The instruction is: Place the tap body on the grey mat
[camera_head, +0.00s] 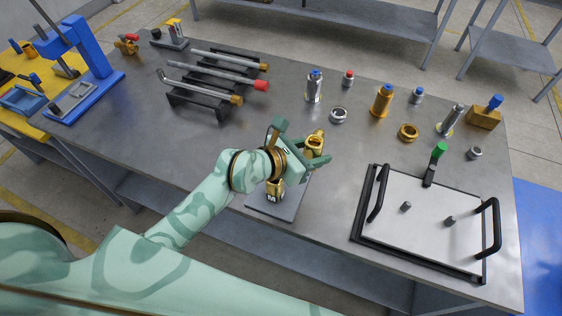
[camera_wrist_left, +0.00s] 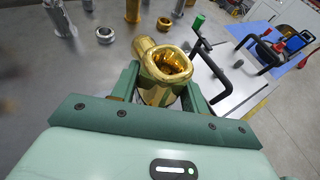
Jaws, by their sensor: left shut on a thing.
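The tap body (camera_head: 316,143) is a shiny gold fitting with a wide open mouth and a side branch. My left gripper (camera_head: 303,152) is shut on it. In the left wrist view the tap body (camera_wrist_left: 165,65) sits between the two green fingers (camera_wrist_left: 160,92), its mouth facing up toward the camera. The grey mat (camera_head: 291,208) lies at the table's front edge, partly hidden under my left wrist. The tap body shows just beyond the mat's far edge in the picture; its height above the table is hard to tell. My right gripper is not in view.
A white plate fixture (camera_head: 425,222) with black handles and a green-knobbed clamp (camera_head: 436,160) stands to the right. Several metal and gold fittings, including a gold cylinder (camera_head: 381,101), stand behind. A black rack (camera_head: 208,88) with rods is at back left.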

